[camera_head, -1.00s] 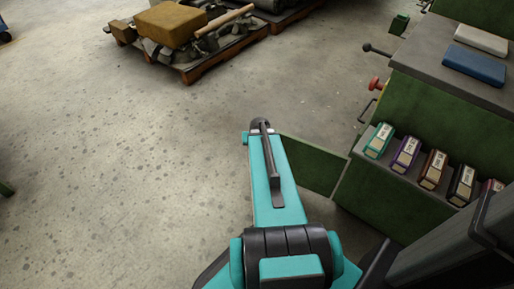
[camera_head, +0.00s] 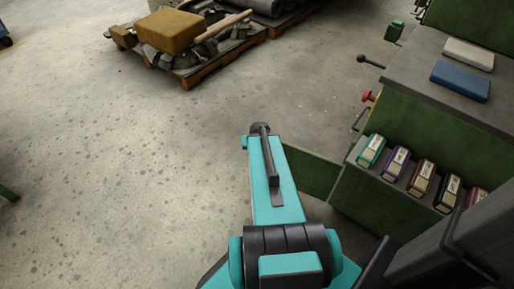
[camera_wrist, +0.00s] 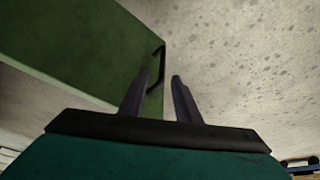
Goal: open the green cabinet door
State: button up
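The green cabinet (camera_head: 384,207) stands at the right in the head view. Its door (camera_head: 311,174) stands out from the cabinet's front toward my arm, so it is at least partly open. In the wrist view the door (camera_wrist: 85,45) fills the upper left, with a black bar handle (camera_wrist: 161,54) near its edge. My gripper (camera_wrist: 161,80) has its two dark fingers apart. The left finger overlaps the handle's lower end; I cannot tell whether they touch. The door's edge shows between the fingers. In the head view my arm hides the gripper and the handle.
A loaded pallet (camera_head: 205,73) lies at the back.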

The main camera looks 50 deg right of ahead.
jog(key=shift+p+v, duration=0.95)
jog(key=shift+p, duration=0.35)
jog(key=shift+r, duration=0.1)
